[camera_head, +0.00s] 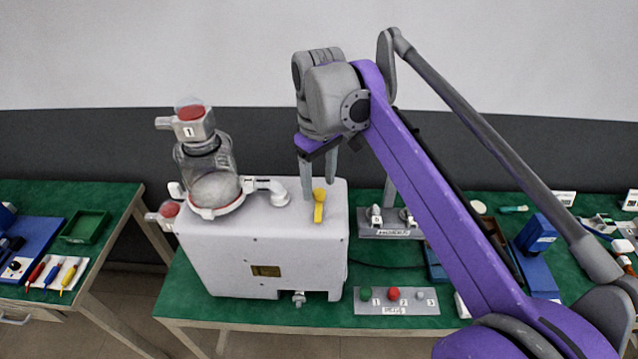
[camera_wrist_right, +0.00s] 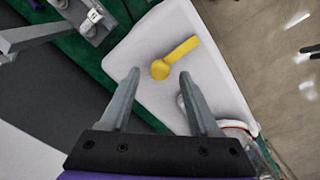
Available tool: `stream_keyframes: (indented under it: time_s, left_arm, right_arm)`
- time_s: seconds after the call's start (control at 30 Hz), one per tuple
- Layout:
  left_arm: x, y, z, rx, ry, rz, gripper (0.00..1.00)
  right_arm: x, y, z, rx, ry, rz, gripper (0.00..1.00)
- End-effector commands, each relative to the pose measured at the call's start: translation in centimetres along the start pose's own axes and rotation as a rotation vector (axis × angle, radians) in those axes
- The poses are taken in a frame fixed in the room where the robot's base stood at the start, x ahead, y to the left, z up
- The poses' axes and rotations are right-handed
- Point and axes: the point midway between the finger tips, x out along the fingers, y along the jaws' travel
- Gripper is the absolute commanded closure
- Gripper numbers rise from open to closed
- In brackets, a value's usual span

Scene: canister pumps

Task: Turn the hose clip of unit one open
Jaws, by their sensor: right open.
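Unit one is a white pump box (camera_head: 262,240) with a clear canister (camera_head: 207,170) on its top left, capped by a grey head marked 1. A yellow lever (camera_head: 319,205), which looks like the hose clip, lies on the box top right of the white elbow (camera_head: 277,192). In the right wrist view the yellow lever (camera_wrist_right: 180,56) shows its round end nearest my fingers and its arm pointing up and right. My right gripper (camera_head: 318,188) is open and empty. Its fingers point down just above the round end, which shows between and beyond the tips. My left gripper is out of view.
A grey holder (camera_head: 390,230) stands right of the box. A panel with green, red and grey knobs (camera_head: 397,308) sits in front of it. A blue box (camera_head: 535,234) and small parts lie farther right. A separate left table holds a green tray (camera_head: 84,226) and screwdrivers.

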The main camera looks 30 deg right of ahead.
Motion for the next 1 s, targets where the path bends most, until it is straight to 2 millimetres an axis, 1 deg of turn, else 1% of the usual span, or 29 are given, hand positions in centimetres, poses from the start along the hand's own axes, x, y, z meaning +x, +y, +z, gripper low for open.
stream_keyframes:
  time_s: [0.03,0.2,0.3,0.43,0.6,1.0]
  left_arm:
    - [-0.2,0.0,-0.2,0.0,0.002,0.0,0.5]
    - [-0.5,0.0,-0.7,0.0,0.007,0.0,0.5]
    - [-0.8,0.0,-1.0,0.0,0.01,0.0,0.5]
    - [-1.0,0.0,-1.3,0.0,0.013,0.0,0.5]
    - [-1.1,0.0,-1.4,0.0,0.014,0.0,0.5]
    - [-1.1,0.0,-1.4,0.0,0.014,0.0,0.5]
  right_arm:
    - [-1.1,0.0,0.0,0.0,0.001,0.0,0.38]
    - [-4.8,0.0,-0.1,0.0,0.001,0.0,0.38]
    - [-6.7,0.0,0.0,0.0,0.002,0.001,0.38]
    - [-8.4,0.1,-0.1,0.0,0.001,0.001,0.38]
    - [-9.3,0.0,0.0,0.0,0.001,0.0,0.38]
    - [-9.3,0.0,0.0,0.0,0.001,0.0,0.38]
